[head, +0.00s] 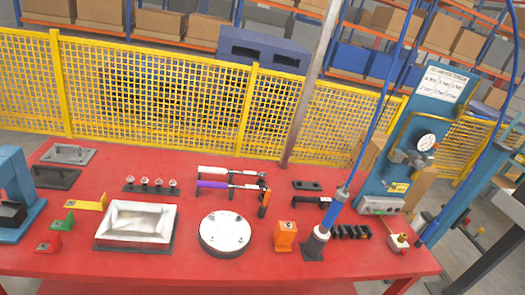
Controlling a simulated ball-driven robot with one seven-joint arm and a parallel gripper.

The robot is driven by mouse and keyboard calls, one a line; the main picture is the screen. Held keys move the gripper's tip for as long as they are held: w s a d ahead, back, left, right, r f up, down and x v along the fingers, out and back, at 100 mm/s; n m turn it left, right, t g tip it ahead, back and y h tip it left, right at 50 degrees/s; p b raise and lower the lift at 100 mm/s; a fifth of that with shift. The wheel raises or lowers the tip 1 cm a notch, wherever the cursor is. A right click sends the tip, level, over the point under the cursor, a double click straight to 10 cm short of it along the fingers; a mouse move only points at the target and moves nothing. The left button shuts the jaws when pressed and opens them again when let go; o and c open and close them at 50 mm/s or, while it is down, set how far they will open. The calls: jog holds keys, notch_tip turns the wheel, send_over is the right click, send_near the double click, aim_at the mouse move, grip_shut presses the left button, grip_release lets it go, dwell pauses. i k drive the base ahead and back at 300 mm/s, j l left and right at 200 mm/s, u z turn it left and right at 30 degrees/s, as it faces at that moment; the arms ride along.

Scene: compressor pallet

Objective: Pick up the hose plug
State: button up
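A blue hose hangs down from the top of the head view and ends in a blue cylindrical plug (332,211), which I take to be the hose plug. It leans slightly, with a grey collar where the hose enters its top. Its lower end sits in a dark grey stand (314,244) on the red table, right of the orange block; the tip is hidden in the stand. My gripper is not visible in this view, so its distance to the plug cannot be seen.
The red table (262,267) holds a metal tray (137,222), a round white disc (225,232), two wrenches, an orange block (285,236) and dark fittings. A blue gauge panel (414,130) stands right, with another blue hose near it. Yellow fencing (160,95) runs behind.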

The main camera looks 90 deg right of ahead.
aim_at(431, 229)
jog(key=z, duration=3.8)
